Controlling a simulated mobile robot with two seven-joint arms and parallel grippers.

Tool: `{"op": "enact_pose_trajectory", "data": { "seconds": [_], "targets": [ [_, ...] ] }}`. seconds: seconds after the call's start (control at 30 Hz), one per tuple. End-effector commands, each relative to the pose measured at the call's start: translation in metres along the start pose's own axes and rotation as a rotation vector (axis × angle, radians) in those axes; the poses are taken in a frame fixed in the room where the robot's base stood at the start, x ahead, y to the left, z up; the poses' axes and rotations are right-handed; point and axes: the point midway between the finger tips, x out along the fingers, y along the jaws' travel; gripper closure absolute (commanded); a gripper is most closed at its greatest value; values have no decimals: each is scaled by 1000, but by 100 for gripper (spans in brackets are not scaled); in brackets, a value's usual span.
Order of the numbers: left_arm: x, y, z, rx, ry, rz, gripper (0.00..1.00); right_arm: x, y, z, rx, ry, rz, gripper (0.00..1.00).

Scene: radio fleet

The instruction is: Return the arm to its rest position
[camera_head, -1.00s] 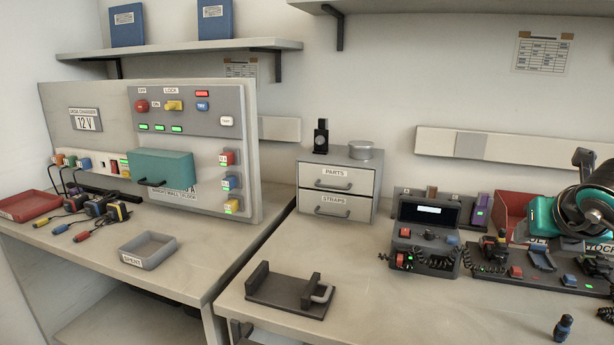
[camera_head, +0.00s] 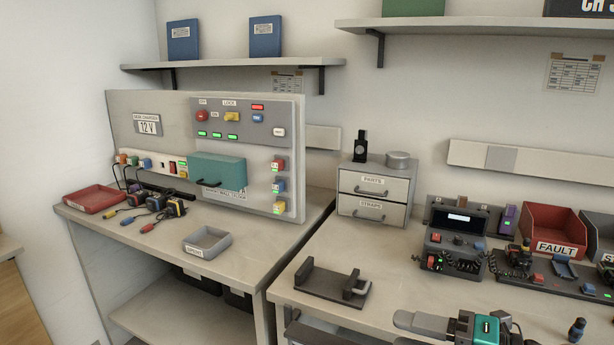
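Part of one of my arms (camera_head: 478,328), grey and teal with a small green light and black cabling, shows at the bottom edge, in front of the right bench. I take it for my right arm, as it was at the right before. No fingertips of it can be made out. My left arm and gripper are out of the picture. No object is seen held by the visible arm part.
The right bench (camera_head: 385,291) carries a dark cradle (camera_head: 325,283), a drawer unit (camera_head: 375,193), a radio test box (camera_head: 455,240), a red FAULT bin (camera_head: 553,229) and a small dark bottle (camera_head: 577,330). The left bench holds a charger panel (camera_head: 150,150) and a grey tray (camera_head: 208,242).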

Motion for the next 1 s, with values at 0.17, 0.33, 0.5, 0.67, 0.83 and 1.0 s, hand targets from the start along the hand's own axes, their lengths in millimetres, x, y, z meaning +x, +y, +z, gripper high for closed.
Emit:
{"op": "enact_pose_trajectory", "data": {
  "seconds": [0.17,0.33,0.5,0.67,0.83,1.0],
  "targets": [
    [-11,-5,-11,6,-1,-13,57,-2,6,0,435,-209,306,53],
    [-20,-6,-12,9,-17,-17,57,-21,-44,6,894,-509,429,53],
    [-28,-9,-17,12,-15,-25,57,-39,-124,-28,1350,-795,382,53],
    [-31,-13,-17,14,-22,-35,57,-46,-175,-78,1649,-946,277,53],
    [-32,-16,-17,16,-18,-39,57,-46,-194,-102,1769,-992,222,53],
    [-32,-15,-15,17,-21,-38,57,-46,-195,-104,1775,-994,217,53]
  ]
}}
